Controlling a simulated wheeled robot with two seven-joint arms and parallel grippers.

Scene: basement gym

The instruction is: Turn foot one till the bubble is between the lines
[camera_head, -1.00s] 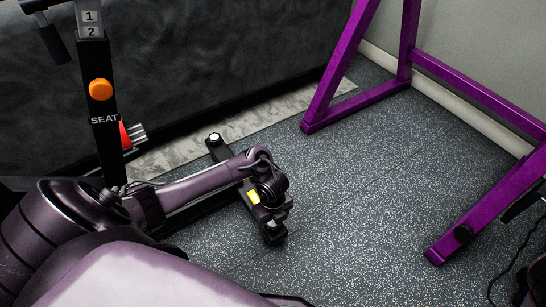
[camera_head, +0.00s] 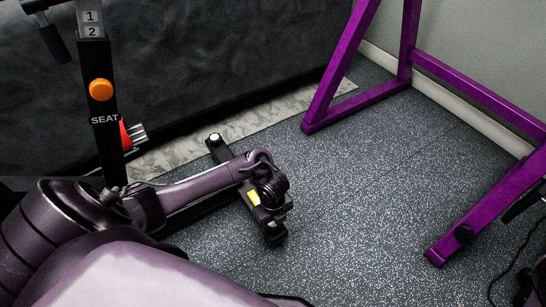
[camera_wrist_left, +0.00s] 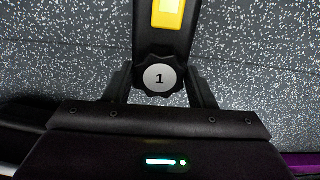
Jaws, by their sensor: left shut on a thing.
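Foot one is a black lobed knob with a white top marked 1 (camera_wrist_left: 159,79), at the end of a black bar. My left gripper (camera_wrist_left: 160,92) is shut on it, one finger on each side. A yellow level (camera_wrist_left: 168,12) sits on the bar just beyond the knob, cut by the top edge of the wrist view. It also shows as a yellow patch in the head view (camera_head: 253,197). I cannot make out the bubble or its lines. In the head view my left wrist hides part of the bar's near end.
The bar's far end has another white-topped foot (camera_head: 214,138). A black post marked SEAT with an orange knob (camera_head: 101,90) stands at the left. A purple steel frame (camera_head: 360,108) stands at the right. Speckled floor (camera_head: 370,200) between them is clear.

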